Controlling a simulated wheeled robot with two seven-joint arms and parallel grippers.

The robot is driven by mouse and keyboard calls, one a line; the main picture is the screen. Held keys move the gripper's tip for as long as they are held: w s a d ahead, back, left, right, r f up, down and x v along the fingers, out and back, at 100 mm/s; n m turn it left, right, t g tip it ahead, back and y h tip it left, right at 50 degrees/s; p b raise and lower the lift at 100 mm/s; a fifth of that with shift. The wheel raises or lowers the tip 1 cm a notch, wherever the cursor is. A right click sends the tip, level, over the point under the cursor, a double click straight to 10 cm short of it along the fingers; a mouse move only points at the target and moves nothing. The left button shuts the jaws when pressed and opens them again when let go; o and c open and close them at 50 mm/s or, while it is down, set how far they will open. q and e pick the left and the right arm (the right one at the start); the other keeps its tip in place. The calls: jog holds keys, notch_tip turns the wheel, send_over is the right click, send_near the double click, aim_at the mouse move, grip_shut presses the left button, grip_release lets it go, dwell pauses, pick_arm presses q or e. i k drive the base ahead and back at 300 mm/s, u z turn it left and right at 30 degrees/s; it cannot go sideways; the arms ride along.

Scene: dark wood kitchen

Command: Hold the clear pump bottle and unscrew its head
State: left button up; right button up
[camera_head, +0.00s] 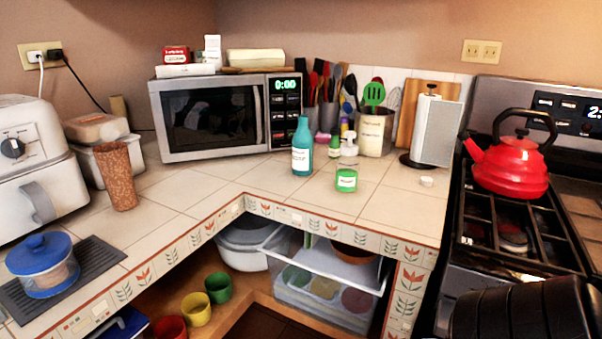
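The clear pump bottle (347,179) stands upright on the tiled counter, right of centre, near the counter's inner corner. It has a green band with a white label low down and a white pump head (349,142) on top. The head sits on the bottle. A teal bottle (302,148) with a white label stands just left of it, apart from it.
Behind the bottle are a utensil crock (374,134) and a microwave (220,118). A paper towel roll (435,131) and small white lid (426,181) are to the right, then a red kettle (508,164) on the stove. A dark ribbed shape (525,312) fills the lower right corner.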

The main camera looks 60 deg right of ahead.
aim_at(347, 169)
jog(key=k, duration=0.25)
jog(key=z, duration=0.95)
